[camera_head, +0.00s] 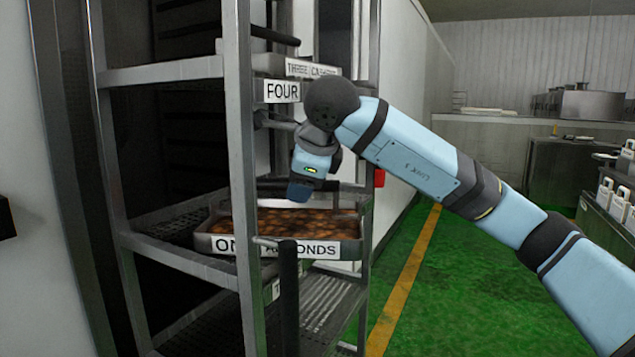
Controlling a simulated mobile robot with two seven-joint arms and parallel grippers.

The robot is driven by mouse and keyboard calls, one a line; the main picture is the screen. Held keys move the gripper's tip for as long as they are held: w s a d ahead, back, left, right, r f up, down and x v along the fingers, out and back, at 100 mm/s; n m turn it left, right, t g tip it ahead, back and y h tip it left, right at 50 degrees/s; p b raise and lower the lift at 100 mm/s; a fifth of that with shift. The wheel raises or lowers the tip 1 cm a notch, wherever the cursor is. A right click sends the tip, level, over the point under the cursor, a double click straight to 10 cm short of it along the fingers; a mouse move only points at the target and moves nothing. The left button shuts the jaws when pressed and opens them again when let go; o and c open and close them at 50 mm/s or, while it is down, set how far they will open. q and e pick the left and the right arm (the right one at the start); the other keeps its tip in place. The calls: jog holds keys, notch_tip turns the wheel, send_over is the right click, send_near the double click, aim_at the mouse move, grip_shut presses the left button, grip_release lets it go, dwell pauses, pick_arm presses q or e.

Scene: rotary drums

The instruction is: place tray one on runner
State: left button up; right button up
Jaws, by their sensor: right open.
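Tray one (345,248), a shallow metal tray labelled "ONE ALMONDS" and filled with brown almonds, sits at a shelf level of the metal rack. My left gripper is not in view. The runner cannot be clearly told apart from the other rack bars.
The metal rack (240,130) has upright posts and shelves close to my right gripper. A tray labelled "FOUR" (283,91) sits higher up. A dark upright bar (288,300) stands before tray one. Green floor (440,290) is open to the right, with counters behind.

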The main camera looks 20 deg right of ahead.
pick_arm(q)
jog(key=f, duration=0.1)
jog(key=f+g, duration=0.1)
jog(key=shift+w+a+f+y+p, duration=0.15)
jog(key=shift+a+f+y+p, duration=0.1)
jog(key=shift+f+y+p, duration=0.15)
pick_arm(e)
jog(key=s, duration=0.6)
jog(key=shift+s+d, duration=0.25)
jog(key=shift+s, duration=0.05)
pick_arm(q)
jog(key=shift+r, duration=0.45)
